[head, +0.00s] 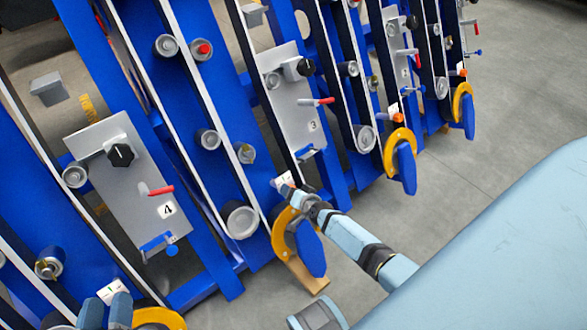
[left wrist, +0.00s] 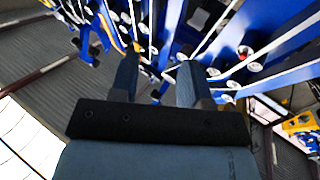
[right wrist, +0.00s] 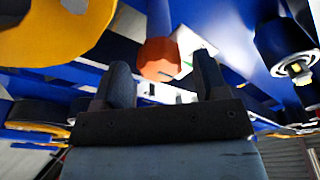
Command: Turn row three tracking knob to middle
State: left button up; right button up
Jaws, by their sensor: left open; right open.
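Row three's grey panel (head: 297,100) has a "3" label, a black knob (head: 305,67) and a red-tipped lever (head: 317,101). Near the row's lower end, beside a white label (head: 283,180), an orange knob is largely hidden by my right gripper (head: 298,197). In the right wrist view, the orange faceted knob (right wrist: 160,60) lies between the open fingertips of my right gripper (right wrist: 162,75); contact cannot be told. Which knob is the tracking knob is not readable. My left gripper (head: 106,312) is open and empty at bottom left; it also shows in the left wrist view (left wrist: 157,75).
A yellow disc (head: 285,232) with a blue guard (head: 311,250) sits right below my right gripper; the disc (right wrist: 55,35) is close at left in its wrist view. Row four's panel (head: 125,185) stands left. Bare floor (head: 450,200) lies right of the rows.

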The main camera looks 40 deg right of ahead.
pick_arm(q)
jog(key=s+a+f+g+y+p, duration=0.2)
jog(key=a+f+g+p, duration=0.1)
jog(key=f, duration=0.4)
jog(key=shift+s+a+f+g+y+p, duration=0.2)
jog(key=shift+s+a+g+y+p, duration=0.25)
jog(key=shift+p, duration=0.4)
pick_arm(e)
jog(key=v, duration=1.3)
jog(key=shift+s, duration=0.25)
pick_arm(q)
jog(key=shift+w+d, duration=0.15)
jog(key=shift+r, duration=0.1)
pick_arm(e)
jog(key=shift+r, duration=0.15)
